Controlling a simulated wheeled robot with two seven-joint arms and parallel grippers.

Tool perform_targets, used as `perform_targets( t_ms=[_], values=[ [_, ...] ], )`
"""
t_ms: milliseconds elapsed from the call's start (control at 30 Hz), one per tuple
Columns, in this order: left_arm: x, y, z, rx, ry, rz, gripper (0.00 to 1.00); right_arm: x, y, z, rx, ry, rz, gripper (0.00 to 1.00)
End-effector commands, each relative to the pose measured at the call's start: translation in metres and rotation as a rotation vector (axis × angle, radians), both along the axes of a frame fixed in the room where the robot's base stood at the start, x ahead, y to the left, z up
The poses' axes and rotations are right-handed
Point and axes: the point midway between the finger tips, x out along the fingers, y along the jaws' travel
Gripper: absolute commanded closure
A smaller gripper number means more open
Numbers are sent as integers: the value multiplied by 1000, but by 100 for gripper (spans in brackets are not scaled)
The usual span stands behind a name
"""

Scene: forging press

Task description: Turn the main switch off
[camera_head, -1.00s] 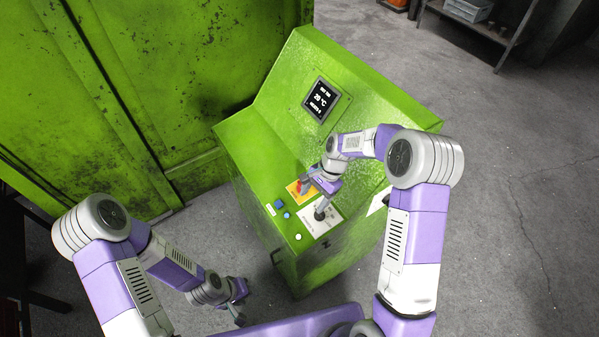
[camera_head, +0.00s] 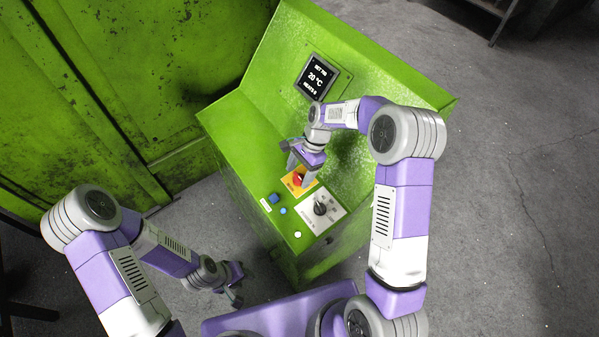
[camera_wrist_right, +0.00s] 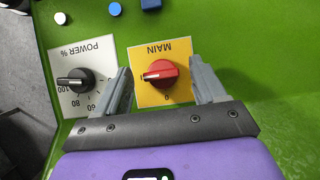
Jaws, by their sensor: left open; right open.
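The main switch (camera_wrist_right: 160,73) is a red rotary knob on a yellow plate (camera_wrist_right: 174,50) marked MAIN, which reads upside down in the right wrist view. In the head view the red knob (camera_head: 299,179) shows on the console's sloped panel. My right gripper (camera_wrist_right: 166,82) is open, with one finger on each side of the knob in the wrist view. I cannot tell whether the fingers touch it. In the head view my right gripper (camera_head: 299,170) is over the yellow plate. My left gripper (camera_head: 235,296) is low, beside the console and away from the switch.
A black POWER % knob (camera_wrist_right: 76,80) on a white plate is beside the main switch. Blue buttons (camera_head: 274,198) and a white button (camera_head: 298,234) sit nearby. The green console (camera_head: 230,125) carries a screen (camera_head: 318,77) reading 20 °C. Floor to the right is clear.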

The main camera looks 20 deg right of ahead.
Motion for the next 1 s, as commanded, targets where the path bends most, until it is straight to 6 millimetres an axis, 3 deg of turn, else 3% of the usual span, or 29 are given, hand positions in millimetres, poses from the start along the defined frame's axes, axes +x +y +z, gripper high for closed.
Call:
perform_targets(
  t_ms=[233,600,1000],
  values=[
    [0,0,0,0,0,0,57,0,0,0,0,0,0,33],
    [0,0,0,0,0,0,57,0,0,0,0,0,0,86],
    [0,0,13,0,0,0,57,1,0,1,-7,16,95,86]
  ],
)
